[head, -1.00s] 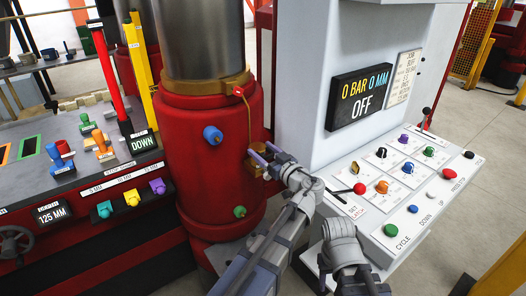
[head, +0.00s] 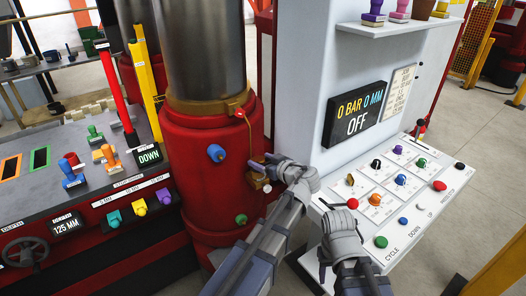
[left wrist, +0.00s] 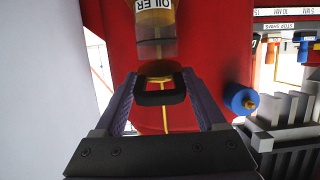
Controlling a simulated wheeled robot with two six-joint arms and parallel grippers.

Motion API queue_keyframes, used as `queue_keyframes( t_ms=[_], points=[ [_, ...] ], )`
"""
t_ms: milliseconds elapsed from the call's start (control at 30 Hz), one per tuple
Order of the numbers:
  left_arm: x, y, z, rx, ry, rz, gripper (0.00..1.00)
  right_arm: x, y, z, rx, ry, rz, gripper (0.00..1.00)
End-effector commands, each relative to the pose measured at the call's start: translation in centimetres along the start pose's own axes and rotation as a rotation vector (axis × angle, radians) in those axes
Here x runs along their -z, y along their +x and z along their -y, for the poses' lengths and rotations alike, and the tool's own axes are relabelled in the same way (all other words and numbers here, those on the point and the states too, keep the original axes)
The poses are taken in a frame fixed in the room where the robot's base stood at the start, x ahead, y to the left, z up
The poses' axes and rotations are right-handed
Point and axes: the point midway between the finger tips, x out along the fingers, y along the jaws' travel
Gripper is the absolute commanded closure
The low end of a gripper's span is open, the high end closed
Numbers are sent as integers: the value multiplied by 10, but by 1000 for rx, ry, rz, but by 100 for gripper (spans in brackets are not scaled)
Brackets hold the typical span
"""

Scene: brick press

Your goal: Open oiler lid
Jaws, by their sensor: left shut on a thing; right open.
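The oiler (head: 257,182) is a small amber and brass fitting on the side of the red press cylinder (head: 205,150). In the left wrist view the oiler (left wrist: 154,18) shows its label upside down at the top. My left gripper (head: 260,163) is at the top of the oiler and partly hides it. In the left wrist view its fingers (left wrist: 160,85) are closed on a dark piece that appears to be the oiler lid (left wrist: 162,98). Whether the lid is raised cannot be told. My right gripper (head: 328,270) is low in front of the control panel, away from the oiler.
A blue knob (head: 216,153) and a green knob (head: 240,219) stick out of the cylinder near the oiler. The control panel (head: 405,195) with several knobs lies to the right, under a display (head: 358,112) reading OFF. A thin pipe (head: 249,135) runs down to the oiler.

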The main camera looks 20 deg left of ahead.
Motion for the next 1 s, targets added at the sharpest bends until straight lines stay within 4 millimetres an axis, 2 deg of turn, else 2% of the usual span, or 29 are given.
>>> queue_keyframes(
  t_ms=[33, 400, 700, 1000],
  points=[
    [16, -3, 0, 3, -1, 43, 100, -2, -25, -2, 0, 0, 0, 50],
    [35, 6, -1, 3, -1, 379, 100, -6, -102, -10, 0, -2, 0, 50],
    [42, 17, -1, 4, -1, 609, 100, -8, -140, -13, 2, 6, 0, 50],
    [43, 23, 0, 2, -1, 745, 100, -9, -155, -14, 3, 10, 0, 50]
  ],
)
